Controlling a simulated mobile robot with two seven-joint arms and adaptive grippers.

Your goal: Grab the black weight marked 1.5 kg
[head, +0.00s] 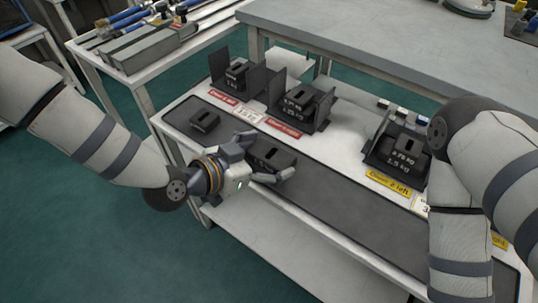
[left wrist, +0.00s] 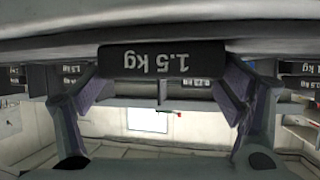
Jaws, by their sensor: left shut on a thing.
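My left gripper (head: 266,157) is shut on a black block weight (head: 272,151) with a slot in its top, at the front table's near side. One finger is on each side of it. In the left wrist view, the weight (left wrist: 162,57) reads 1.5 kg upside down and sits between the gripper's finger pads (left wrist: 164,92). I cannot tell whether its underside touches the dark mat (head: 340,207). My right arm shows at the right of the head view, but its gripper is out of the picture.
Another black weight (head: 204,121) lies left on the mat. Black holders with weights (head: 237,73), (head: 298,101) and (head: 404,150) stand behind, with red and yellow labels. A grey bench (head: 400,45) is at the back. A tool cart (head: 140,48) is at the upper left.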

